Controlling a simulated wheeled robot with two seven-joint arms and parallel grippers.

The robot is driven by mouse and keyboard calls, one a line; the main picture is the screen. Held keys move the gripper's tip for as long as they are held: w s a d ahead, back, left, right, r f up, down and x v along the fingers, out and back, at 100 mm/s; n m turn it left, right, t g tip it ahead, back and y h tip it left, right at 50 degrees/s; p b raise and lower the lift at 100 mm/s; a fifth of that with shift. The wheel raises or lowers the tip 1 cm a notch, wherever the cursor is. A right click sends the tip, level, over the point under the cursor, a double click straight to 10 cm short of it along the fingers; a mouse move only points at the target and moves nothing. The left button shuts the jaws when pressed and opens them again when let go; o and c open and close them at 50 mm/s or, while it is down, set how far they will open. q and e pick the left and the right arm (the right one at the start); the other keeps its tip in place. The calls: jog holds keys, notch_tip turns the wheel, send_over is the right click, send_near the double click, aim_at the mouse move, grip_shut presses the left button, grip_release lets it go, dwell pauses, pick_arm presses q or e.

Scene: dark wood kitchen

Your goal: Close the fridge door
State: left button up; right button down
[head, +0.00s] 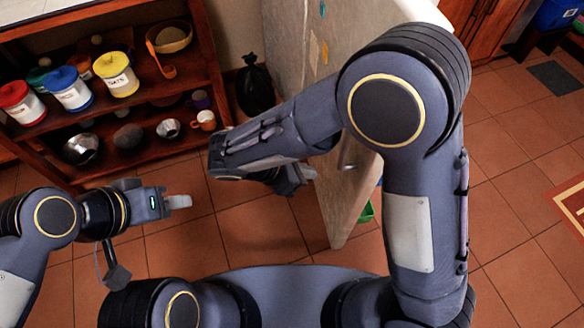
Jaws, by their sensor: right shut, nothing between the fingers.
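The fridge door (343,205) is a pale, worn slab seen from above in the head view, with small coloured magnets or stickers (324,52) near its far part. My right arm crosses in front of it and hides much of its middle. My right gripper (306,173) is shut and empty, close to the left face of the door. I cannot tell whether it touches. My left gripper (181,201) is in the air over the floor, left of the door and apart from it. Its fingers are seen edge-on, so their gap is unclear. The fridge body is not clearly seen.
An open wooden shelf (190,85) with jars, bowls and cups stands at the left back. A black bag (255,90) sits between shelf and door. A green object (366,212) lies at the door's right side. Tiled floor (265,225) is clear between my grippers.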

jog(key=d, duration=0.1)
jog(key=w+d, duration=0.1)
jog(key=d, duration=0.2)
jog(key=shift+w+d+f+b, duration=0.3)
jog(key=shift+w+f, duration=0.1)
jog(key=shift+d, duration=0.1)
